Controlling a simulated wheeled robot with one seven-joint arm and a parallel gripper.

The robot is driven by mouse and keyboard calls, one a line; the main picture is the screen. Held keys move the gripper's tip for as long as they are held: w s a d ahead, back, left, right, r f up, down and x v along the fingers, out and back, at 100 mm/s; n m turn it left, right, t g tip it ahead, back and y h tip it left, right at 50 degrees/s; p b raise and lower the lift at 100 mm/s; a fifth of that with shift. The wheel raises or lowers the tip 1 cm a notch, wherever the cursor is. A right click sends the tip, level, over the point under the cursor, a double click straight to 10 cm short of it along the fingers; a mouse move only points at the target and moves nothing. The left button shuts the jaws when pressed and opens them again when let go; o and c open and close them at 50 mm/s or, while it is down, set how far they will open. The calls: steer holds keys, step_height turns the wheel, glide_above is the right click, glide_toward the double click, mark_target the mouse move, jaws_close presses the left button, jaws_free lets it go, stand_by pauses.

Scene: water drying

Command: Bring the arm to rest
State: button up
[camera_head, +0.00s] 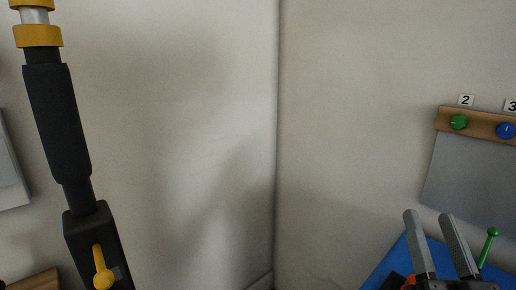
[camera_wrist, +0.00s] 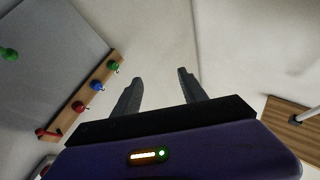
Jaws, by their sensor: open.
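My gripper (camera_head: 428,216) is at the lower right of the head view, its two grey fingers apart with nothing between them. In the wrist view my gripper (camera_wrist: 158,78) also shows open and empty, the fingers pointing towards bare wall. The fingers touch nothing that I can see. The rest of my arm is mostly out of the head view.
A wooden strip (camera_head: 480,125) with coloured knobs and number tags is on the right wall above a grey panel (camera_head: 475,175). A blue surface (camera_head: 388,272) and a green-tipped rod (camera_head: 487,248) are near my gripper. A black, yellow-banded pole (camera_head: 58,120) stands left. Between lies bare wall.

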steer(key=s+a+f+n+g+y, duration=0.1)
steer(key=s+a+f+g, duration=0.2)
steer(key=s+f, duration=0.65)
steer(key=s+a+f+n+g+y, duration=0.2)
steer(key=s+a+f+g, duration=0.1)
steer(key=s+f, duration=0.65)
steer(key=s+a+f+n+g+y, duration=0.15)
steer(key=s+a+f, duration=0.25)
steer(key=s+f, duration=0.55)
step_height(320, 180, up, 15)
steer(key=s+g+p, duration=0.1)
steer(key=s+p, duration=0.2)
steer(key=p, duration=0.9)
steer(key=shift+d+r+m+h+p, duration=0.15)
steer(key=shift+d+m+h+p, duration=0.2)
steer(key=shift+m, duration=0.1)
